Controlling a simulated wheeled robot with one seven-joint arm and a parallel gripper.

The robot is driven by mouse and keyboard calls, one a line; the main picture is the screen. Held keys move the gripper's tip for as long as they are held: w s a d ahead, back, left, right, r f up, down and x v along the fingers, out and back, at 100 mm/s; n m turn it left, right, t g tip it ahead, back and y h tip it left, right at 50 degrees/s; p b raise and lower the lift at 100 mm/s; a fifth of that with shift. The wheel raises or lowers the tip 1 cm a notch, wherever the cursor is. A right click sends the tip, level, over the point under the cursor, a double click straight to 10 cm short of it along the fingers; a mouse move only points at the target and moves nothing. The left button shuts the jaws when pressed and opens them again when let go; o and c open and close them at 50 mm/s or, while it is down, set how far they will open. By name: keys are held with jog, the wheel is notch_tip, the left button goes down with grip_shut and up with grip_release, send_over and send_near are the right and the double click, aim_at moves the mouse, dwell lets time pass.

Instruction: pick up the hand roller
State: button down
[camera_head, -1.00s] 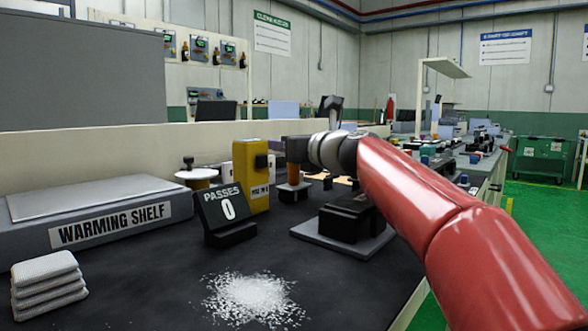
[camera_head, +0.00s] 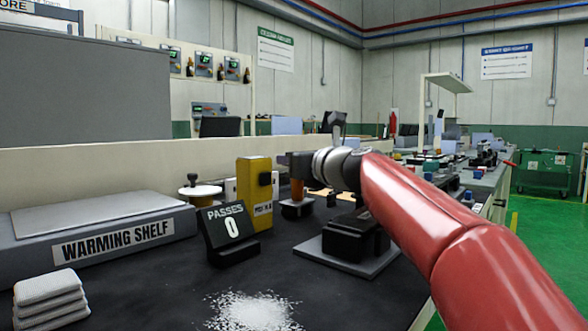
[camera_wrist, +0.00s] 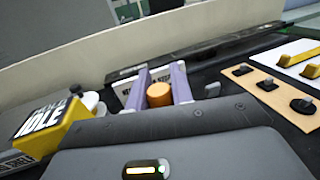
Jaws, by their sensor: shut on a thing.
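The hand roller shows in the head view as an orange-brown upright handle (camera_head: 297,190) above a dark, light-edged base on the black bench. Whether that base is part of the roller or a stand, and whether there is a gap beneath, I cannot tell. My gripper (camera_head: 298,166) comes down over the handle from above. In the wrist view, the round orange handle end (camera_wrist: 159,94) sits between my two grey-purple fingers (camera_wrist: 158,82), which are shut on it. The roller's lower part is hidden in that view.
Close by stand a yellow box (camera_head: 254,195), the PASSES 0 sign (camera_head: 229,228) and a black block on a grey plate (camera_head: 345,262). White granules (camera_head: 252,312) lie in front. The warming shelf (camera_head: 100,235) and stacked pads (camera_head: 48,297) are left.

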notch_tip(320, 180, up, 20)
jog(key=p, duration=0.9)
jog(key=shift+f+p, duration=0.15)
jog(key=shift+p, duration=0.2)
